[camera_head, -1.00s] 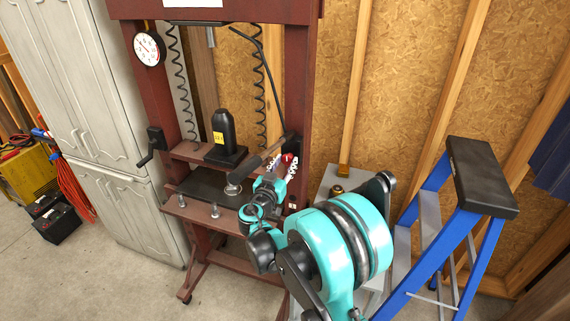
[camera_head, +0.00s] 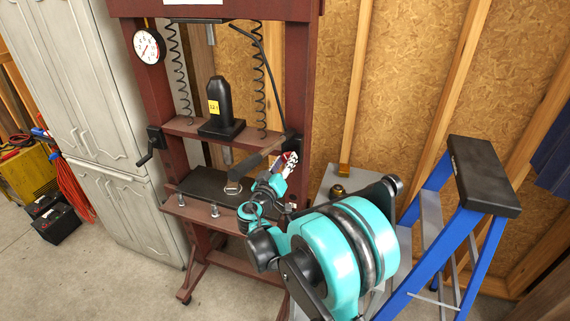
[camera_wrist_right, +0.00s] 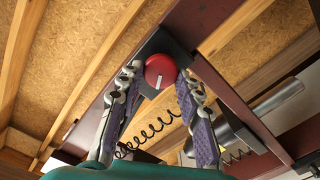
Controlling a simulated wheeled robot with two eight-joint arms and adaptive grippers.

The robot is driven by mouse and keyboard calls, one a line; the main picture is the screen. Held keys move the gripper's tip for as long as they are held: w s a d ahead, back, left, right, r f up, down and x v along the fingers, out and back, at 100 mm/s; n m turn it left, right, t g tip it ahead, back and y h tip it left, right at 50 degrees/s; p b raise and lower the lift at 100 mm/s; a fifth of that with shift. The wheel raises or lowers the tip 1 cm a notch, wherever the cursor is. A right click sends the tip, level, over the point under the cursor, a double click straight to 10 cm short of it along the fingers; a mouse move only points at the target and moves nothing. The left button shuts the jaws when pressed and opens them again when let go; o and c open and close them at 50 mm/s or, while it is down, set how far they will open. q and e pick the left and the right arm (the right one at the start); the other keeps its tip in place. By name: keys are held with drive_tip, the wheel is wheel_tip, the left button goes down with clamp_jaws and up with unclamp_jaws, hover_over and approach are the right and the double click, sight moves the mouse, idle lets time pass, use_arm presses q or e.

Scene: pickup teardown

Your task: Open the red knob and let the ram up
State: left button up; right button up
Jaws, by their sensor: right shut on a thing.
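The red knob (camera_wrist_right: 160,71) is a round cap with a pale mark, on a dark block on the press's right post. In the wrist view it sits between the two fingertips of my right gripper (camera_wrist_right: 160,80). In the head view my right gripper (camera_head: 287,162) is shut on the knob, which it largely hides. The dark bottle jack (camera_head: 221,107) with a yellow label stands on the red crossbeam (camera_head: 180,125), between two coil springs. A short grey ram rod (camera_head: 227,155) shows below the crossbeam. My left gripper is not in view.
A dark pump handle (camera_head: 258,155) juts out beside my right gripper. A round gauge (camera_head: 148,46) hangs on the left post, with a crank (camera_head: 153,146) lower down. A blue stepladder (camera_head: 432,225) stands at right. Grey cabinets (camera_head: 75,90) stand at left.

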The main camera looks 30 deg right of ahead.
drive_tip(key=n, duration=0.5)
drive_tip(key=shift+w+n+b, duration=0.1)
drive_tip(key=shift+n+b, duration=0.2)
drive_tip(key=shift+b, duration=0.1)
drive_tip(key=shift+f+n, duration=0.1)
drive_tip(key=shift+n, duration=2)
drive_tip(key=o, duration=1.1)
drive_tip(key=shift+o, duration=0.2)
drive_tip(key=shift+a, duration=0.1)
drive_tip(key=v, duration=1.1)
drive_tip(key=shift+s+a+b, duration=0.3)
